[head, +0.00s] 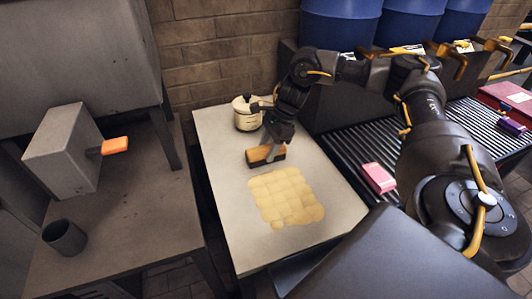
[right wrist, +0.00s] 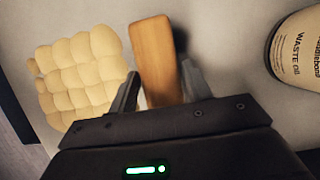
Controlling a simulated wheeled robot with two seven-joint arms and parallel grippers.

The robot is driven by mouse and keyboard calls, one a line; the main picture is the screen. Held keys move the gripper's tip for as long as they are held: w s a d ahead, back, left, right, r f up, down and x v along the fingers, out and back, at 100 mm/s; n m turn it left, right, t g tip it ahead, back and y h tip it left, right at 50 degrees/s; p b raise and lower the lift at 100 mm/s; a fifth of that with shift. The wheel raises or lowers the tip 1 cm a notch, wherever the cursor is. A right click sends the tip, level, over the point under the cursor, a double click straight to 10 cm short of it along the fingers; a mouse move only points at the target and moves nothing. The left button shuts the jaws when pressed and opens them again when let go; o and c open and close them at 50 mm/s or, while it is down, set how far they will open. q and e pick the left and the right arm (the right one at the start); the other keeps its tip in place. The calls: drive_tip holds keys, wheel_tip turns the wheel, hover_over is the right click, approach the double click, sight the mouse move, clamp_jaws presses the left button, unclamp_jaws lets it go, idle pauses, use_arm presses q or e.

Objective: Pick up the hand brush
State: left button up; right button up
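The hand brush (head: 262,155) has a wooden back and a dark lower part. It lies on the pale tabletop (head: 226,190), just behind a patch of yellowish blocks. My right gripper (head: 275,150) reaches down to it from above. In the right wrist view the brush's wooden back (right wrist: 155,55) lies between the two fingertips of my right gripper (right wrist: 160,75), which are apart with a narrow gap at the sides. Whether a finger touches the wood is hard to tell. My left gripper is not in view.
A cream waste oil pot (head: 246,115) stands behind the brush; the yellowish block patch (head: 285,197) lies in front. To the right, a ribbed black surface (head: 345,145) carries a pink block (head: 379,178). Left, a bench holds a grey box (head: 65,150) and a dark cup (head: 65,238).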

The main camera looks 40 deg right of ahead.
sight(263, 149)
drive_tip(key=c, duration=0.7)
drive_tip(key=shift+r, duration=0.2)
drive_tip(key=shift+r, duration=0.2)
wheel_tip(263, 149, up, 3)
drive_tip(key=shift+f, duration=0.1)
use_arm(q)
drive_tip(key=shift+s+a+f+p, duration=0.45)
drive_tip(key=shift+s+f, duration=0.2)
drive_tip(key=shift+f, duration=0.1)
use_arm(e)
drive_tip(key=s+a+r, duration=0.5)
drive_tip(key=s+r, duration=0.5)
drive_tip(key=s, duration=0.3)
